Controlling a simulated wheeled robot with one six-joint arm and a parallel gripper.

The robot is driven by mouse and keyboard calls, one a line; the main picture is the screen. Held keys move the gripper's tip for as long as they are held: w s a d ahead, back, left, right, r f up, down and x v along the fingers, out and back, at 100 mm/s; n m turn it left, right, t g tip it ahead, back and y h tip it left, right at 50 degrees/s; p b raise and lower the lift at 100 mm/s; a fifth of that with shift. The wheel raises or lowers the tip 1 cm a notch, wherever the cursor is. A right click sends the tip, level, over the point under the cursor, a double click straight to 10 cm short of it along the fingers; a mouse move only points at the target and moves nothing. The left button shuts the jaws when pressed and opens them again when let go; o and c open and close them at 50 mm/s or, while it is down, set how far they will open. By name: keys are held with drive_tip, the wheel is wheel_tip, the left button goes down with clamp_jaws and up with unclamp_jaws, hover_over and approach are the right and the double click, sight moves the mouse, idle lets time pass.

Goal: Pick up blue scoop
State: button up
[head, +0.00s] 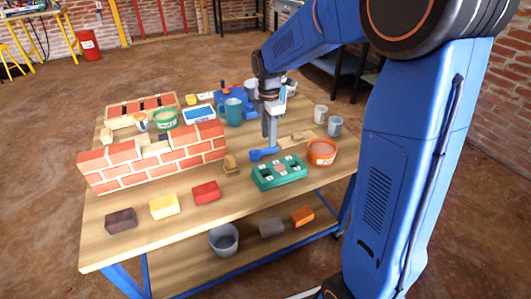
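The blue scoop (260,155) lies on the wooden workbench (205,248), behind the green box and in front of the teal mug. My gripper (269,143) points straight down over the scoop's right part, with its fingertips at or just above it. The fingers look close together. The view is too small to tell whether they touch the scoop or grip it. The arm comes in from the right.
A green box (265,181) and an orange tub (321,153) stand close by. A teal mug (233,112) is behind. A brick wall model (150,160) stands at left. Yellow (164,207) and red (206,191) bricks lie in front. The front right bench top is clear.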

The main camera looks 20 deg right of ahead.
sight(269, 148)
drive_tip(key=shift+s+d+f, duration=0.1)
drive_tip(key=shift+s+f, duration=0.05)
drive_tip(key=shift+f, duration=2.05)
clamp_jaws()
drive_tip(key=shift+r, duration=0.1)
wheel_tip(269, 148, up, 10)
